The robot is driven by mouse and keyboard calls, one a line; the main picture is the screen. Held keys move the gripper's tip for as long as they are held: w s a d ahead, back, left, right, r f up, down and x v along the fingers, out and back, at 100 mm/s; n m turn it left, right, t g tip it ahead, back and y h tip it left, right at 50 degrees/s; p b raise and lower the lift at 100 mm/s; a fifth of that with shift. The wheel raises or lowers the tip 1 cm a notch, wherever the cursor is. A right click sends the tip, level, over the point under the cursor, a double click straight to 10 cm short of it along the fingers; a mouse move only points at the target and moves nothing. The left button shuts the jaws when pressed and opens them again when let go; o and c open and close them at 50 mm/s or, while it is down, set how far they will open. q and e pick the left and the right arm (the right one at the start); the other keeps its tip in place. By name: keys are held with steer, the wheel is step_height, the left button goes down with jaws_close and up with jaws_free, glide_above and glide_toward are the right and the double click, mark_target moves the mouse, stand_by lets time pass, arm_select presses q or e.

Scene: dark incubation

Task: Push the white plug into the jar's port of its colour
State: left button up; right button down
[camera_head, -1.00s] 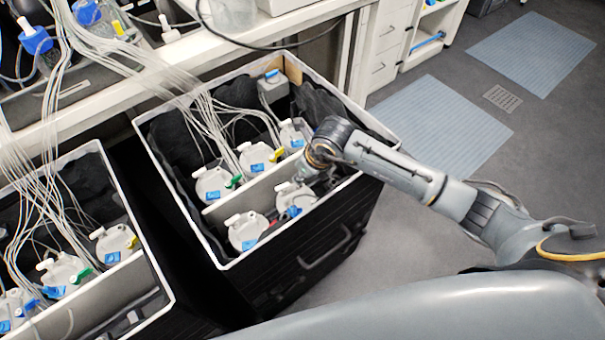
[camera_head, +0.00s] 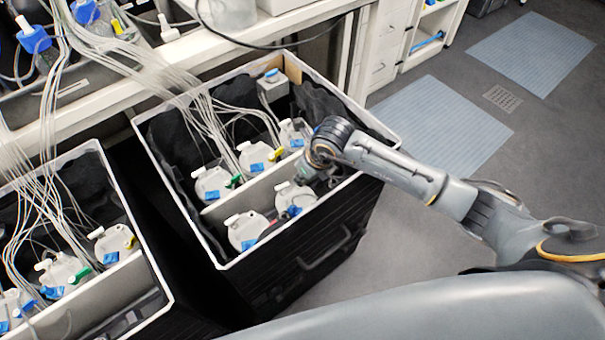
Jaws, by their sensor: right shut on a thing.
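My right gripper (camera_head: 308,171) reaches down into the right black crate (camera_head: 188,208) from the right. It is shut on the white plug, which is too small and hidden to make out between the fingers. Just below and left of the fingers is a jar (camera_head: 296,199) with a white fitting on its left and a blue one at its front. I cannot tell whether plug and port touch. Another jar (camera_head: 243,230) with a white fitting stands to its lower left. My left gripper is out of view.
Behind a pale divider (camera_head: 250,192) stand several jars with tubing (camera_head: 213,183). A grey box (camera_head: 272,85) with a blue top is in the crate's back corner. A second crate (camera_head: 155,268) of jars stands at left. Loose tubes hang from the bench (camera_head: 300,25).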

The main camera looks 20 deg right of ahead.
steer(key=shift+f+b, duration=0.6)
steer(key=shift+f, duration=0.15)
steer(key=c, duration=1.3)
jaws_free()
steer(key=shift+r, duration=0.1)
steer(key=shift+r+p, duration=0.25)
steer(key=shift+p, duration=0.1)
step_height(320, 180, up, 9)
steer(key=p, duration=0.7)
steer(key=shift+f, duration=0.1)
steer(key=s+d+r+n+g+h, duration=0.1)
steer(key=s+r+n, duration=0.5)
steer(key=n, duration=0.9)
steer(key=s+d+r+n+g+h+b, duration=0.1)
steer(key=s+r+n+g, duration=0.5)
steer(key=n, duration=0.9)
step_height(320, 180, up, 3)
steer(key=shift+s+d+r+g, duration=0.15)
steer(key=shift+s+d+g, duration=0.15)
steer(key=shift+s+d, duration=0.45)
